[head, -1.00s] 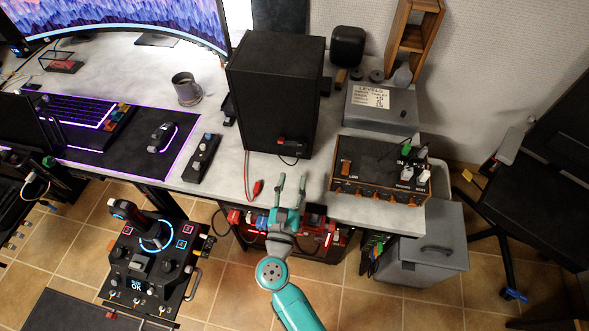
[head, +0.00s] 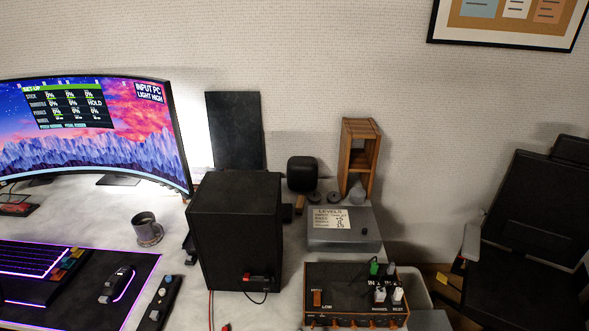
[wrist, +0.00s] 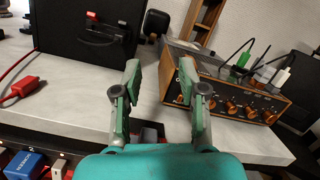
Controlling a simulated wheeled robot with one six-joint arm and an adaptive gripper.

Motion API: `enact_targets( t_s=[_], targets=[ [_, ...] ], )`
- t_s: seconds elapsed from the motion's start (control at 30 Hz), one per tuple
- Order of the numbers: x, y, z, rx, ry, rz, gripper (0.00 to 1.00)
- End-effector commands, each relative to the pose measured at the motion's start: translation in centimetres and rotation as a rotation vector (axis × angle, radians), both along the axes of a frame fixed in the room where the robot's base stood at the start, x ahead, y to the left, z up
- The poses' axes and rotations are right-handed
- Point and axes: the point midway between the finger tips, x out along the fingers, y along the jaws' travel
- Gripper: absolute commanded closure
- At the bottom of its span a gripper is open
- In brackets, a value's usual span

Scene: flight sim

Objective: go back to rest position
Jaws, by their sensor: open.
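My gripper (wrist: 161,85) shows in the wrist view with its two green fingers apart and nothing between them. It points toward the front edge of the pale desk (wrist: 75,105). The black speaker box (wrist: 80,32) stands beyond it on the left, and the wood-sided amplifier (wrist: 232,98) with orange knobs is on the right. In the head view neither my arm nor my gripper is in the picture. There the speaker box (head: 236,235) and the amplifier (head: 350,290) stand on the desk.
A red clip (wrist: 24,87) on a cable lies on the desk at left. Bare desktop shows before the speaker.

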Motion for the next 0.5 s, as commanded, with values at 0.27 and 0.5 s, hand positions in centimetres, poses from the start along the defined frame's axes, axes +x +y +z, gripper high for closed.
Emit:
enact_targets(
  t_s=[0.27, 0.5],
  targets=[
    [-7.5, -9.4, -0.2, -0.63, -0.037, -0.106, 0.58],
    [-14.5, -14.3, 0.4, -1.174, -0.022, -0.166, 0.58]
  ],
)
